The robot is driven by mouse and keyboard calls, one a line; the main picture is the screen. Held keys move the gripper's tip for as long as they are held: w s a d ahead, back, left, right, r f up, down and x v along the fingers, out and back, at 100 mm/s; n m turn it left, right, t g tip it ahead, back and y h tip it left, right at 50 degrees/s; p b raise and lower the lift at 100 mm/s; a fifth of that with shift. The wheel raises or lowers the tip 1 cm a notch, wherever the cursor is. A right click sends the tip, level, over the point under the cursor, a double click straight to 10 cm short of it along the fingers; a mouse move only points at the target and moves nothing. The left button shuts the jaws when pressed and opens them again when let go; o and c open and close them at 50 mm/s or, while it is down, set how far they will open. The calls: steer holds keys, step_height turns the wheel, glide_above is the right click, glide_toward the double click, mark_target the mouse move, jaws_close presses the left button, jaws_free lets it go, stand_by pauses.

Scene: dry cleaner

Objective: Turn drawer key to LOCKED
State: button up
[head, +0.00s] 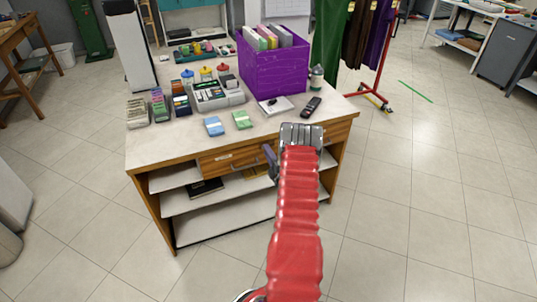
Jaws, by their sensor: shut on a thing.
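The wooden drawer front (228,161) runs under the counter's top, with a label and a handle on it. My gripper (273,161) is at this front, right of the handle, mostly covered by my red arm. A dark part of it shows left of the wrist. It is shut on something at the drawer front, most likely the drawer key. The key, its lock and any LOCKED mark are hidden, so the key's angle cannot be told. A second wooden front (337,132) shows right of my wrist.
The counter (155,152) holds a cash register (218,97), a purple bin (275,68), blue tickets (213,126), green tickets (242,119) and a black handset (311,106) near my wrist. Open shelves (215,225) lie below.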

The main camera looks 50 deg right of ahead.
steer(key=shift+w+a+f, duration=0.1)
steer(key=shift+a+f, duration=0.15)
steer(key=o, duration=1.1)
steer(key=shift+d+r, duration=0.15)
steer(key=shift+c, duration=0.2)
steer(key=v, duration=1.4)
steer(key=shift+d, duration=0.1)
